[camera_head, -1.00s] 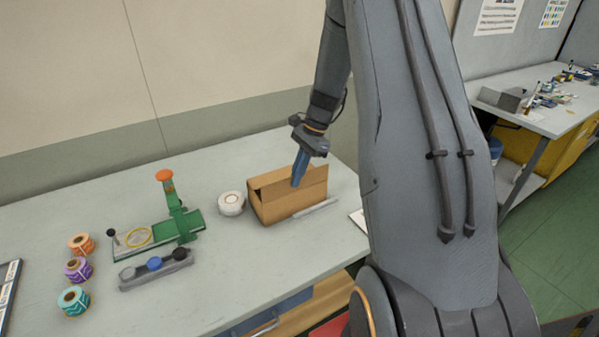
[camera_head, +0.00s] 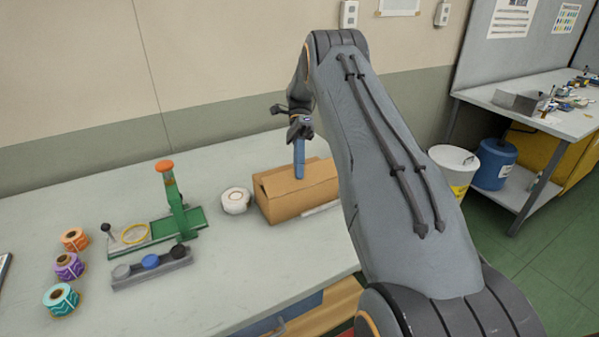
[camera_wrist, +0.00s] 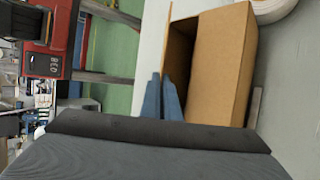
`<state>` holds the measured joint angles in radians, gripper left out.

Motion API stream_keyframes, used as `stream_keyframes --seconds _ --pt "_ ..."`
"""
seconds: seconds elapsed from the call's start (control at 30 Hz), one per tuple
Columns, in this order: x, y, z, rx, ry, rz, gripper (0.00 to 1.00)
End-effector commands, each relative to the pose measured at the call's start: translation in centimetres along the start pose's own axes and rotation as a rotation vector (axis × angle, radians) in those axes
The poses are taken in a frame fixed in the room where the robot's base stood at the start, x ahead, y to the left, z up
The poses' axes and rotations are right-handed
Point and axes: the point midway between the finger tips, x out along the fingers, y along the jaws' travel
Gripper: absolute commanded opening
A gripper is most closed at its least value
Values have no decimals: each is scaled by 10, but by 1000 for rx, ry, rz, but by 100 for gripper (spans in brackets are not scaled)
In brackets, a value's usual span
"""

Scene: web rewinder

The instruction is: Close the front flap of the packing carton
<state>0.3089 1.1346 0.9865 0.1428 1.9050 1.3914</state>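The brown packing carton (camera_head: 290,203) stands on the grey bench. Its front flap (camera_wrist: 212,60) is folded over, covering most of the top. A dark gap (camera_wrist: 180,45) shows along the carton's back side in the wrist view. My gripper (camera_head: 299,176) points down at the top of the carton, its blue fingers close together with nothing seen between them. In the wrist view the fingertips (camera_wrist: 162,82) are beside the folded flap's back edge; whether they touch it I cannot tell.
A white tape roll (camera_head: 236,201) stands left of the carton. A green device with an orange knob (camera_head: 176,205), a grey button box (camera_head: 151,265) and several coloured rolls (camera_head: 61,299) are farther left. A pale strip (camera_wrist: 255,107) lies along the carton's front.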

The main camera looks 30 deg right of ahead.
Motion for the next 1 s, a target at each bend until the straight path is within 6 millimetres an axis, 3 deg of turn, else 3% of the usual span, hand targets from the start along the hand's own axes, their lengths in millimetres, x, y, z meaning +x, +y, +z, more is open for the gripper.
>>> stream_keyframes --seconds 0.77,0.87,1.0 --pt "1 -5 0 31 -1 80 0" --pt "1 -5 0 31 -1 80 19" --pt "1 -5 0 31 -1 79 21"
